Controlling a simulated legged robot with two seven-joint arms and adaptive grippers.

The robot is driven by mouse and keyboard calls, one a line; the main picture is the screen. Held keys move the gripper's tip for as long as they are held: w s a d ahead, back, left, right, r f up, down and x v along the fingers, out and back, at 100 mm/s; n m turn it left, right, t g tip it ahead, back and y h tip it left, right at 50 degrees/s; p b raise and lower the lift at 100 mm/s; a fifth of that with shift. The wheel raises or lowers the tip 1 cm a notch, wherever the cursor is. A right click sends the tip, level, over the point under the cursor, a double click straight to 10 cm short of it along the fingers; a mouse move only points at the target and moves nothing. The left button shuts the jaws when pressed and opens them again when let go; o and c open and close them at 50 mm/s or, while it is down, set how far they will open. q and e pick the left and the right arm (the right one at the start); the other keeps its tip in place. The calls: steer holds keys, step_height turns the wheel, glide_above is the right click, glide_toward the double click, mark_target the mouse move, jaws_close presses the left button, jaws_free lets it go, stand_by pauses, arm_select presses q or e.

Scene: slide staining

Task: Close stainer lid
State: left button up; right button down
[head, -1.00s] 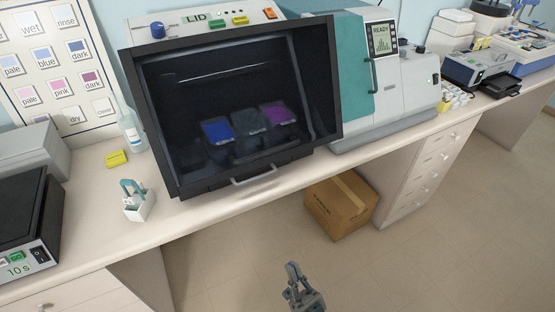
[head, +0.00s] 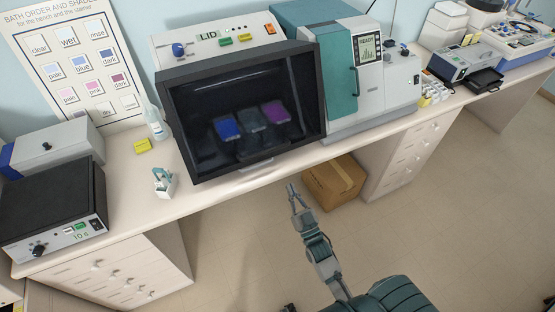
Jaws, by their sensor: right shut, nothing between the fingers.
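The stainer (head: 213,46) stands on the bench, a white housing with a top panel marked LID. Its lid (head: 168,112) is a large dark-framed window facing me, with blue, grey and purple baths showing inside. A pale handle (head: 257,166) is at the lid's lower edge. I cannot tell from this angle how far the lid stands open. My right gripper (head: 292,191) is shut and empty, in front of the bench, below and right of the handle and apart from it. My left gripper cannot be made out.
A teal and white machine (head: 343,75) marked READY stands right of the stainer. A cardboard box (head: 335,182) is on the floor under the bench. A small white holder (head: 164,184), yellow block (head: 143,146) and bottle (head: 156,123) stand left of the stainer. The floor in front is clear.

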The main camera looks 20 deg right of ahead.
steer(key=p, duration=0.2)
glide_toward(274, 153)
step_height(274, 153, up, 4)
steer(key=w, duration=0.4)
steer(key=w+f, duration=0.1)
steer(key=shift+w+a+f, duration=0.2)
steer(key=shift+w, duration=0.15)
